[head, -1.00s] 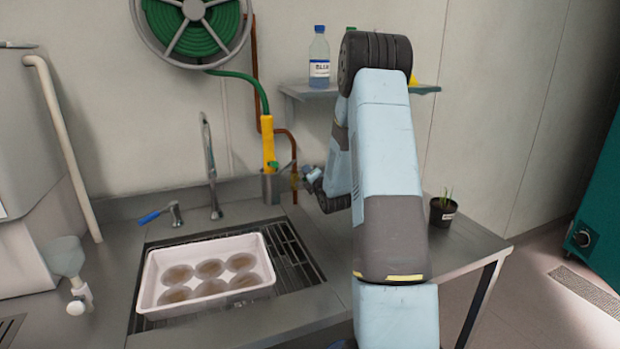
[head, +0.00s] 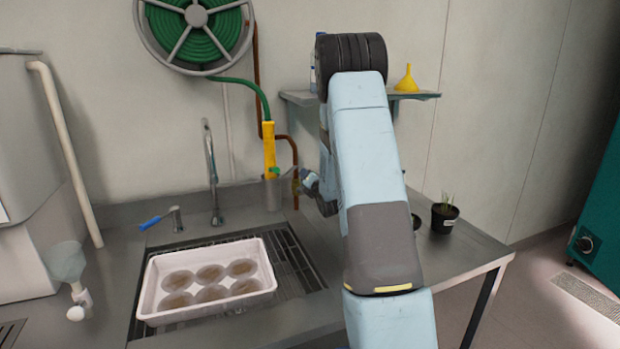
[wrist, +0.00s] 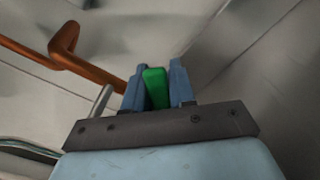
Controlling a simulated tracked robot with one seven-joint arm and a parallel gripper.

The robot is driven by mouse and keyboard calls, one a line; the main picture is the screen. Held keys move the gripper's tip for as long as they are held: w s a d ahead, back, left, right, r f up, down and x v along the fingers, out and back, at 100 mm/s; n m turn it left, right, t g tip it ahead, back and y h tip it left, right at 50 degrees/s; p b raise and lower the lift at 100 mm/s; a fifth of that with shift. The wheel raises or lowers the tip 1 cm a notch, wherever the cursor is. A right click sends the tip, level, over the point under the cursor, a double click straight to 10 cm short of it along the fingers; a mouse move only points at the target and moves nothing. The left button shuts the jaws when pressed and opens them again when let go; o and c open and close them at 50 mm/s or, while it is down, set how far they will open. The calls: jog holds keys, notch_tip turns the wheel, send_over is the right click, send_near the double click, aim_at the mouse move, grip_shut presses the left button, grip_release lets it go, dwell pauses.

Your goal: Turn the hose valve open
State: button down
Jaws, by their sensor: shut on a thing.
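The hose valve shows as a small green handle (wrist: 155,88) in the wrist view, between the two blue-grey fingers of my gripper (wrist: 160,74). My gripper is shut on this handle. In the head view my gripper (head: 298,181) is beside the lower end of the yellow hose wand (head: 269,150), at the back of the counter. A bit of green (head: 275,171) shows there by the wand. A green hose (head: 247,80) runs from the wand up to the wall reel (head: 193,32). The fingertips are too small to make out in the head view.
A white tray (head: 150,284) of several brown dishes sits on the sink grate. A tap (head: 212,175) and a blue-handled lever (head: 150,222) stand behind it. A brown pipe (head: 293,150) runs close to my gripper. A shelf with a yellow funnel (head: 406,80) and a potted plant (head: 443,217) are at right.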

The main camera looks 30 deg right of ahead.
jog(key=shift+s+a+f, duration=0.1)
jog(key=shift+s+f, duration=0.05)
jog(key=shift+f, duration=0.2)
jog(key=c, duration=1.3)
grip_release()
jog(key=shift+o, duration=1.4)
jog(key=shift+r, duration=0.15)
jog(key=shift+r, duration=0.1)
